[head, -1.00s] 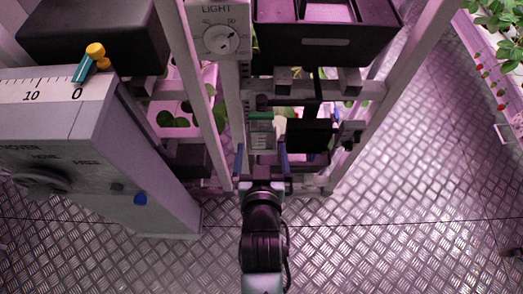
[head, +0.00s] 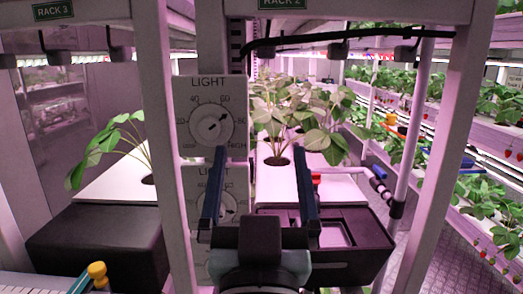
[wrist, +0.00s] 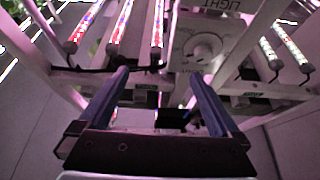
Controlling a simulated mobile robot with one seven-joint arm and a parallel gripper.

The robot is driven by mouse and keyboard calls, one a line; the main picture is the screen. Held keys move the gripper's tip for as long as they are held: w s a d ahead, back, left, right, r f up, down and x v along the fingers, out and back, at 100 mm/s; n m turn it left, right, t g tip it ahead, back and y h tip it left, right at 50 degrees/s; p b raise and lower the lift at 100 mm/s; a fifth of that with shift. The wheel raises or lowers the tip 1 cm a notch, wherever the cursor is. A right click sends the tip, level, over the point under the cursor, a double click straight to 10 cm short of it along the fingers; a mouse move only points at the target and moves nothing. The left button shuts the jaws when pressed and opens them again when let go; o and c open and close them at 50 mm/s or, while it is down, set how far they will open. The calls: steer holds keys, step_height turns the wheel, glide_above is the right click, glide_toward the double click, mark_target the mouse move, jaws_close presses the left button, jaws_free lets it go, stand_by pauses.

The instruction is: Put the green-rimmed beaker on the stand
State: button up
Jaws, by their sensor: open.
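My gripper (head: 257,155) is raised in front of the rack in the head view, its two blue fingers wide apart with nothing between them. It also shows in the wrist view (wrist: 156,72), open and empty, pointing up toward the rack's light dial and lamp tubes. I cannot make out the green-rimmed beaker in either view now. I cannot pick out the stand either.
A light dial panel (head: 212,126) stands just behind the left finger. A black tray (head: 350,240) sits right of my gripper, with a leafy plant (head: 290,115) behind it. A black box (head: 95,245) is at left. Rack posts (head: 430,150) flank the arm.

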steer(key=s+r+t, duration=0.2)
steer(key=s+r, duration=0.2)
steer(key=r, duration=0.3)
steer(key=s+r+t, duration=0.2)
steer(key=s+r, duration=0.2)
steer(key=r, duration=0.3)
steer(key=shift+s+r, duration=0.3)
steer(key=shift+r, duration=0.05)
